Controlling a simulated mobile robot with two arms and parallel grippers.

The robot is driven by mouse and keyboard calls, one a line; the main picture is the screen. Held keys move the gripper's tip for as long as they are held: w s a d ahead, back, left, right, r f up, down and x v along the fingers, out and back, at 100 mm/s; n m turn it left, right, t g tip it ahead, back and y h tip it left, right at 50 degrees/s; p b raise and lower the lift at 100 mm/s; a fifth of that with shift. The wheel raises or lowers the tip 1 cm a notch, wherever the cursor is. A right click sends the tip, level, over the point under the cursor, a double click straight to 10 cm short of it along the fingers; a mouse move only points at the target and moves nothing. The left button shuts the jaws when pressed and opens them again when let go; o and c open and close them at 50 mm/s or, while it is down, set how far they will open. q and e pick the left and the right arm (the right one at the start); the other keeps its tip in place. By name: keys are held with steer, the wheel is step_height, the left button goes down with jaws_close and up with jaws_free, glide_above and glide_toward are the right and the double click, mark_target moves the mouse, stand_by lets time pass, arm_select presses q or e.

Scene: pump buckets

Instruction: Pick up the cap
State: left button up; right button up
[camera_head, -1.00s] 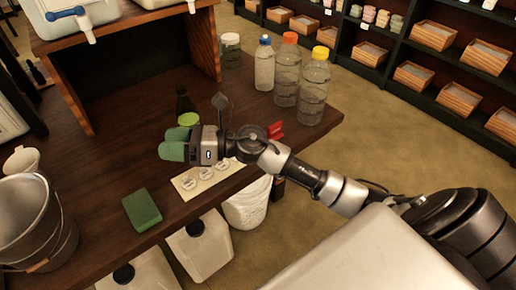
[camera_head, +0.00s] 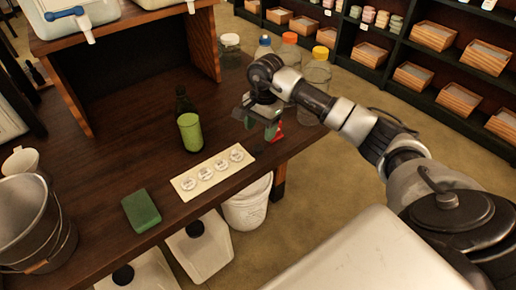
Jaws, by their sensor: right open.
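My right gripper (camera_head: 260,126) points down over the right part of the wooden table, its green-tipped fingers apart. A small red thing (camera_head: 278,131) shows beside the fingertips, partly hidden by them; I cannot tell whether they touch. Several round, pale, cap-like pieces (camera_head: 206,173) lie in a row on a cream strip (camera_head: 182,189), to the left of and nearer than the gripper. Bottles with a blue cap (camera_head: 265,41), an orange cap (camera_head: 290,38) and a yellow cap (camera_head: 320,52) stand behind my arm. Which cap is meant is unclear. My left gripper is not in view.
A green cylinder (camera_head: 190,133) and a dark bottle (camera_head: 184,100) stand mid-table. A green sponge (camera_head: 141,211) lies near the front edge, with a metal bucket (camera_head: 28,222) at left. A white bucket (camera_head: 246,207) is below the edge. A jar (camera_head: 229,50) stands at the back.

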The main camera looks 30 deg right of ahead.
mark_target(258, 148)
steer(key=f, duration=0.6)
steer(key=shift+s+a+f+p, duration=0.15)
steer(key=shift+a+f+p, duration=0.05)
steer(key=shift+a+p, duration=0.15)
steer(key=shift+c, duration=0.4)
steer(key=c, duration=0.9)
